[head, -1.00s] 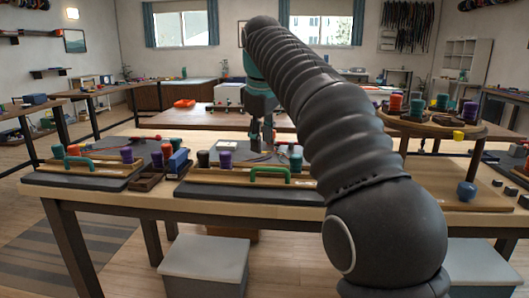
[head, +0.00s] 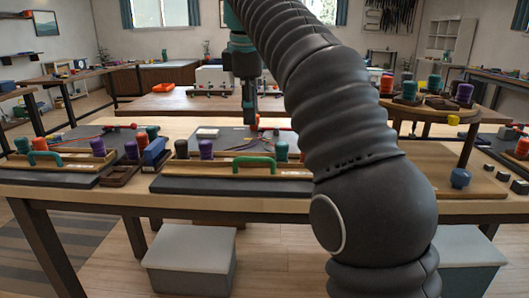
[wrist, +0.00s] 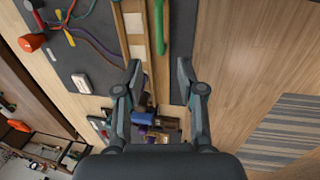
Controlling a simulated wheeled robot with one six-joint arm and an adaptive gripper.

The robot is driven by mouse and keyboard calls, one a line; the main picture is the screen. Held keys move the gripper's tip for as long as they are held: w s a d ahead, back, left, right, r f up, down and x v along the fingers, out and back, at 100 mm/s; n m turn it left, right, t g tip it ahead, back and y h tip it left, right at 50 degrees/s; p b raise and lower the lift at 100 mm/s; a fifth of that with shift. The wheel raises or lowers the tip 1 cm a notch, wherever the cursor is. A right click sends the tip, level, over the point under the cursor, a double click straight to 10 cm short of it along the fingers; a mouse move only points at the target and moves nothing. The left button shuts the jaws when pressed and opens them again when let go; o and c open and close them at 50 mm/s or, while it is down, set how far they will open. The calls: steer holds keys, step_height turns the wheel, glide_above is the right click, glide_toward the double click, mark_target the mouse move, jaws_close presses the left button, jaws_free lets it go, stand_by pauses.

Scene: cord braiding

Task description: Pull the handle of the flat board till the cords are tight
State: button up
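A flat wooden board (head: 205,168) with a green handle (head: 254,161) lies along the front of a dark mat (head: 200,185) on the near table. In the wrist view the green handle (wrist: 160,28) runs beside the wooden board (wrist: 126,40), at the top. Coloured cords (head: 247,147) lie behind the board; they also show in the wrist view (wrist: 92,40), curving and loose-looking. My gripper (head: 249,118) hangs above the mat, behind the handle. In the wrist view my gripper (wrist: 157,64) is open, its fingers wide apart with nothing between them. The handle is beyond the fingertips, not touched.
A second mat with a teal handle (head: 45,157) is on the left. Purple (head: 206,148), orange and teal spools stand near the boards. A blue block (head: 155,150) sits between the mats. A round raised stand (head: 430,112) is on the right. Grey boxes (head: 190,258) are under the table.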

mark_target(252, 158)
steer(key=f, duration=0.3)
steer(key=w+f, duration=0.1)
steer(key=f, duration=0.3)
steer(key=w+f, duration=0.1)
steer(key=f, duration=0.3)
steer(key=shift+c, duration=0.2)
jaws_close()
